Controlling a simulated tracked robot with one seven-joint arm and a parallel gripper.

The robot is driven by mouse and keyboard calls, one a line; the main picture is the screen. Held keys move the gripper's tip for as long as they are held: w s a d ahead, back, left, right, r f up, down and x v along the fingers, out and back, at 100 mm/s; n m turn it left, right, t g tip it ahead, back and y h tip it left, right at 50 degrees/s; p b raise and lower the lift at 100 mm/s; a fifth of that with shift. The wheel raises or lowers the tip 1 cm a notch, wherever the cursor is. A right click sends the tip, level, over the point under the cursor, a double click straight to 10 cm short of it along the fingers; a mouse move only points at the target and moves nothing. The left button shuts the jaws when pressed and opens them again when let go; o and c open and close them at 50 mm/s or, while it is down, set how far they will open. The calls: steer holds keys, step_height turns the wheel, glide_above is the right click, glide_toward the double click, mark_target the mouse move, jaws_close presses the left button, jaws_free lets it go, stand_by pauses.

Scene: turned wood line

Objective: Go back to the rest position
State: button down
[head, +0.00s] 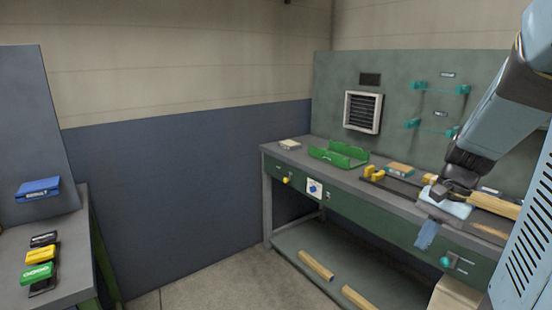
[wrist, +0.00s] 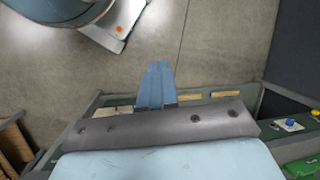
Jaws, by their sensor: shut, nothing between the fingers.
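My gripper (head: 425,240) hangs at the front edge of the green workbench (head: 345,205) on the right in the head view, its fingers pointing down. In the wrist view the two blue fingers of my gripper (wrist: 158,66) lie close together, shut and empty. Behind them show the grey floor (wrist: 215,40) and part of the bench. My arm reaches in from the right of the head view and hides part of the bench top and back panel.
The bench carries a green tray (head: 338,155), yellow pieces (head: 374,173) and a wooden bar (head: 495,205). Wooden lengths (head: 316,265) lie on its lower shelf. A left table (head: 65,250) holds black, yellow and green items and a blue box (head: 38,188). Floor between is clear.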

steer(key=s+a+r+n+t+h, duration=0.3)
steer(key=s+a+r+n+t, duration=0.3)
steer(key=r, duration=0.5)
steer(key=shift+s+a+n+h, duration=0.4)
steer(key=shift+s+a+n, duration=0.2)
steer(key=shift+a+n, duration=0.8)
steer(key=shift+r, duration=0.1)
